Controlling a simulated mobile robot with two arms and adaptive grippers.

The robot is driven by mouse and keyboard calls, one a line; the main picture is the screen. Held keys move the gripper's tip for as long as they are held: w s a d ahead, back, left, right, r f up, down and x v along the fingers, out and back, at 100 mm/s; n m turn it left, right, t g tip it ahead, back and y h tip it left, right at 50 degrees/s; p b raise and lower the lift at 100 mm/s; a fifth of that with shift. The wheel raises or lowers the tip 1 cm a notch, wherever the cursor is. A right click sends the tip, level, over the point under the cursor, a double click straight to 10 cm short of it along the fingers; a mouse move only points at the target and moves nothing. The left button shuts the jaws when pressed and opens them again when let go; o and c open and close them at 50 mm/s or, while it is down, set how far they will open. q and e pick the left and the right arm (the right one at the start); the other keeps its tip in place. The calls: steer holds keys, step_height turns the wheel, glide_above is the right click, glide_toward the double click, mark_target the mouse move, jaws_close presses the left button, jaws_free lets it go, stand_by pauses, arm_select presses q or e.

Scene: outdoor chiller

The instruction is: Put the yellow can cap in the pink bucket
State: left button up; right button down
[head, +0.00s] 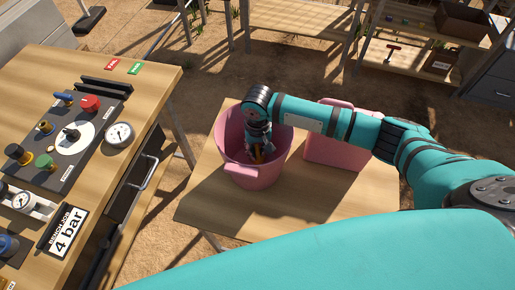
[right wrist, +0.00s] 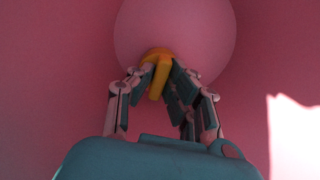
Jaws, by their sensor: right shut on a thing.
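The pink bucket (head: 226,140) stands on a small wooden table. My right gripper (head: 256,154) reaches down inside the bucket from above. In the right wrist view, my right gripper (right wrist: 160,82) is shut on the yellow can cap (right wrist: 158,72), with the bucket's pink wall (right wrist: 60,60) all around and its round floor (right wrist: 190,25) beyond. I cannot tell whether the cap touches the bucket's floor. My left gripper is not in view.
A pink box-like container (head: 335,150) stands right of the bucket, behind my right arm. The small table (head: 300,205) has free room in front. A workbench (head: 140,75) with gauges, knobs and a "4 bar" sign (head: 66,232) is on the left. Shelves (head: 300,20) stand at the back.

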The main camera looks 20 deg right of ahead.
mark_target(257, 151)
steer(key=c, duration=1.3)
jaws_free()
steer(key=shift+f, duration=0.1)
step_height(257, 151, up, 12)
steer(key=shift+r+b, duration=0.15)
steer(key=shift+b, duration=0.3)
